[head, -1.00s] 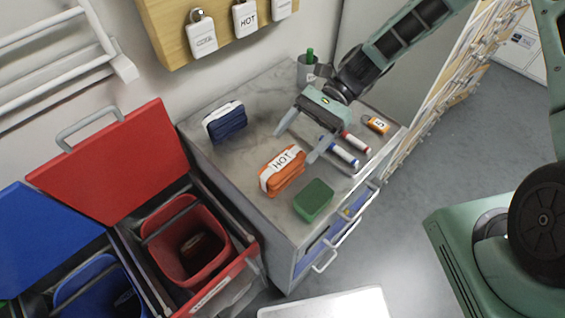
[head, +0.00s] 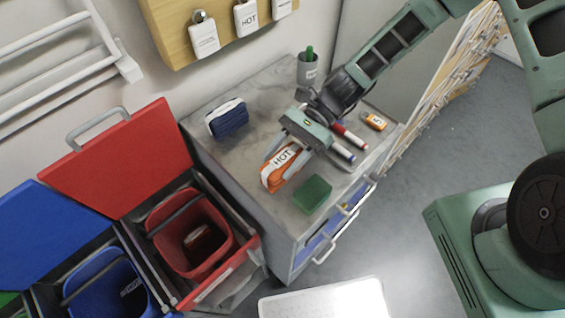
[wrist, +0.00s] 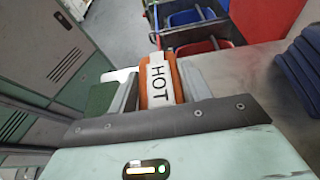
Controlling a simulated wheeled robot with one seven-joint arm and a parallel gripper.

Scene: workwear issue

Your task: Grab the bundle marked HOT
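The orange bundle (head: 270,181) with a white band marked HOT lies on the grey counter top (head: 240,165). My gripper (head: 281,165) is at the bundle, with its fingers reaching down on either side of it. In the wrist view the HOT bundle (wrist: 158,85) sits between the two fingers, and the fingers look spread with a small gap at the right. I cannot tell for sure whether either finger touches it.
A blue bundle (head: 227,118) lies to the left and a green block (head: 312,194) lies just in front. Markers (head: 348,137), an orange tag (head: 375,121) and a grey cup (head: 308,70) are farther right and back. Open red (head: 190,240) and blue (head: 105,290) bins stand at the left.

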